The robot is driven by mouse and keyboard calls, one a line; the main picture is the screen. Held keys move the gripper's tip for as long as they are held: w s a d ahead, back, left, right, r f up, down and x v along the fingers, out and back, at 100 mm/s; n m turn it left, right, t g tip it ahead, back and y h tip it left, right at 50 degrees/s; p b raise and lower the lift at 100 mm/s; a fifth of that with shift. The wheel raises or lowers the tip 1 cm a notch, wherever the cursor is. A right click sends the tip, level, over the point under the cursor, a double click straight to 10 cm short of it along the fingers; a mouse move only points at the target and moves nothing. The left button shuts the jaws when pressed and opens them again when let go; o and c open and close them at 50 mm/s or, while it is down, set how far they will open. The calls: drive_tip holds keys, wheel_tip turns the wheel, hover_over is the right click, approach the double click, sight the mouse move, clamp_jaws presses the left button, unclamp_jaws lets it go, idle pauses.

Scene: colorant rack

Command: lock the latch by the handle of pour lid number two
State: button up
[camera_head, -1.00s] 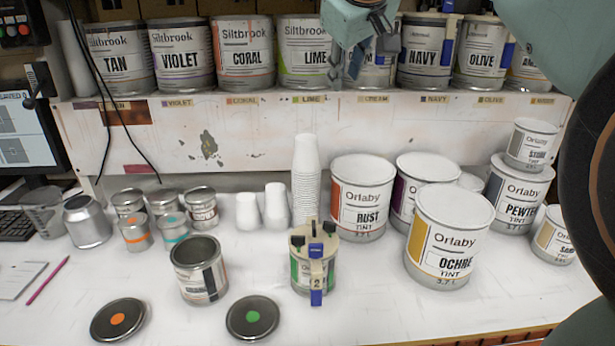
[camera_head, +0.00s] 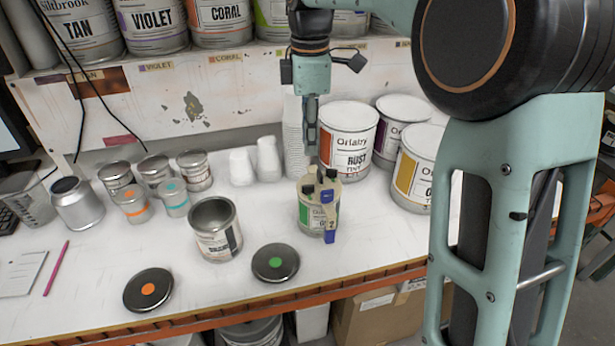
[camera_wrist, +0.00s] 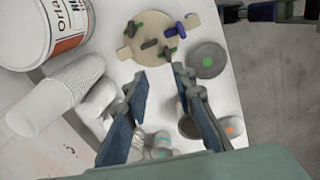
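The pour lid (camera_head: 314,183) sits on a small green-labelled can (camera_head: 305,213) near the front of the bench. Its beige front tab carries a number two (camera_head: 329,225) and a blue piece (camera_head: 329,237). Dark upright parts stand on the lid. In the wrist view the round beige lid (camera_wrist: 133,29) lies ahead of the fingertips, with a blue handle (camera_wrist: 184,27) towards its right. My gripper (camera_head: 311,148) points down just above and behind the lid. In the wrist view its two fingers (camera_wrist: 160,74) are apart with nothing between them.
A RUST tin (camera_head: 347,135) and a stack of white cups (camera_head: 295,150) stand close behind the can. An open empty can (camera_head: 215,230) and a green-dotted lid (camera_head: 275,263) are to its left. The bench's front edge (camera_head: 240,311) is clear.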

sight(310, 185)
drive_tip(key=shift+n, duration=0.3)
drive_tip(key=f, duration=1.1)
drive_tip(key=shift+s+f, duration=0.15)
drive_tip(key=shift+s, duration=0.25)
clamp_jaws()
